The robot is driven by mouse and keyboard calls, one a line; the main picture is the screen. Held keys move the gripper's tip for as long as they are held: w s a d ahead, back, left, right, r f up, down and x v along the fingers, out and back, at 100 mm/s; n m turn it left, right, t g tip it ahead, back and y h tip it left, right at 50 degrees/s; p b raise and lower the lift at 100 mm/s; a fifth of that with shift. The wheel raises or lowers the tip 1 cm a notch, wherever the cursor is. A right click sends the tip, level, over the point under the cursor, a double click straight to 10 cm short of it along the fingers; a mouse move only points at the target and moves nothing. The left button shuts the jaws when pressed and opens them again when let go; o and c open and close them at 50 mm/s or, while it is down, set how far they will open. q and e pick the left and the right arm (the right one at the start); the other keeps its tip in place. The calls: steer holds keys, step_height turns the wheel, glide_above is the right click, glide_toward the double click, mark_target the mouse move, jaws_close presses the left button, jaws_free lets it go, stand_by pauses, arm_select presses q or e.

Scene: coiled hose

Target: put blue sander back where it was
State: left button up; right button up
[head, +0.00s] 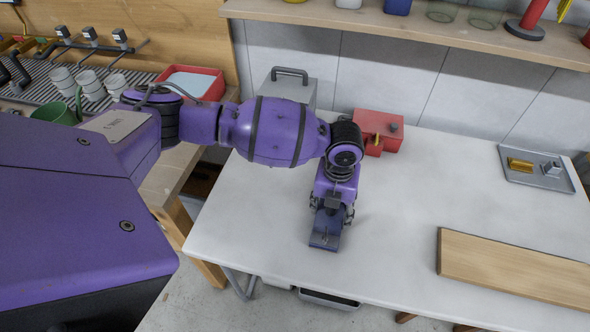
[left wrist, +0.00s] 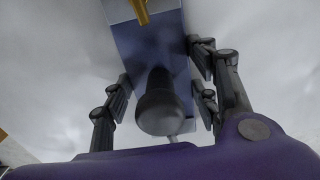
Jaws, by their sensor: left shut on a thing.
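The blue sander (head: 325,232) is a dark blue block on the white table, near its front edge and below my left arm in the head view. My left gripper (head: 332,208) is over it, with its fingers shut on it from both sides. In the left wrist view the sander (left wrist: 150,42) shows as a blue body with a round dark knob between the two fingers of my left gripper (left wrist: 163,100). Whether the sander touches the table cannot be told. My right gripper is not in view.
A red box (head: 378,130) and a grey case (head: 290,85) stand at the back of the white table (head: 410,215). A grey tray (head: 540,180) with small items lies at the right. A wooden board (head: 515,268) lies front right. The table's middle is clear.

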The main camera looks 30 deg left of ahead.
arm_select(q)
steer(key=shift+w, duration=0.1)
steer(key=o, duration=1.1)
steer(key=shift+f, duration=0.1)
step_height(320, 180, up, 12)
steer(key=shift+r+p, duration=0.2)
steer(key=shift+p, duration=0.2)
